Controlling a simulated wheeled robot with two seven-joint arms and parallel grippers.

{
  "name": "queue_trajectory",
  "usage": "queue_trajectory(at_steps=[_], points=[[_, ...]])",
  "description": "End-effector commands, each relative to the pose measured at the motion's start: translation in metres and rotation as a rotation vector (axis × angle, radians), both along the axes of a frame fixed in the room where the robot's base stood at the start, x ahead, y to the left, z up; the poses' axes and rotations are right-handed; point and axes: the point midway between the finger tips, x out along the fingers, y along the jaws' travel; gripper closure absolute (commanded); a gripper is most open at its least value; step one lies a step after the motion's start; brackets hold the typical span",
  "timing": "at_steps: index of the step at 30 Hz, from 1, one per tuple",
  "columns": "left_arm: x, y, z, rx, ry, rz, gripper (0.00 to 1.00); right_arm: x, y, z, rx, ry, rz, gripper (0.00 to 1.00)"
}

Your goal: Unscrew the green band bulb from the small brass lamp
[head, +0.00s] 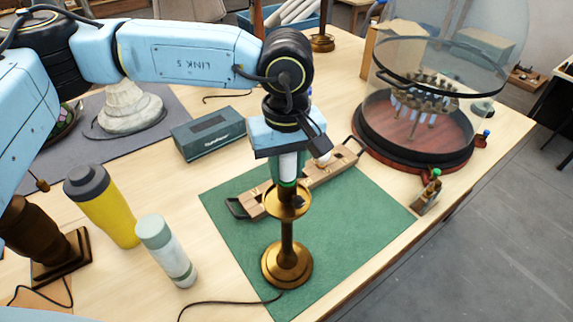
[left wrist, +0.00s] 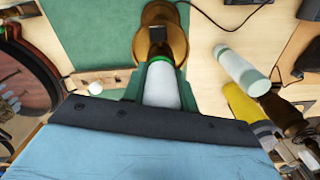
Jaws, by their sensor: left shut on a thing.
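The small brass lamp (head: 287,258) stands upright on the green mat (head: 345,235), with a round dish at its top. The green band bulb (head: 288,166) sits upright above the dish, white with a green ring at its lower end. My left gripper (head: 288,172) comes down from above and is shut on the bulb. In the left wrist view the white bulb (left wrist: 161,88) lies between the two fingers, its green band towards the brass lamp (left wrist: 163,38). Whether the bulb's base is still in the socket is hidden. My right gripper is not in view.
A wooden rack (head: 255,203) with a white bulb (head: 322,159) stands just behind the lamp. A grey-green box (head: 208,134), yellow tumbler (head: 105,205) and pale bottle (head: 165,250) stand to the left. A glass dome (head: 420,125) stands at right. The mat's right part is clear.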

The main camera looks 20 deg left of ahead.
Motion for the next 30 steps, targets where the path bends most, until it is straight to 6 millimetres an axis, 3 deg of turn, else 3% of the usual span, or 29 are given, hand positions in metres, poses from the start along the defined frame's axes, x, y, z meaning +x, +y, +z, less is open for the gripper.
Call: queue_trajectory(at_steps=[12, 18, 30], points=[[-0.001, 0.001, -0.004, -0.001, -0.001, 0.469, 0.92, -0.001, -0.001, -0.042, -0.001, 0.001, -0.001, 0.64], [-0.002, 0.001, -0.002, -0.001, 0.0, 0.67, 0.92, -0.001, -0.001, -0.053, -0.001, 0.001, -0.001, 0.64], [-0.002, 0.002, 0.0, 0.0, 0.001, 0.722, 0.92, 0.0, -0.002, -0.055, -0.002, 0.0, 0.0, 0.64]])
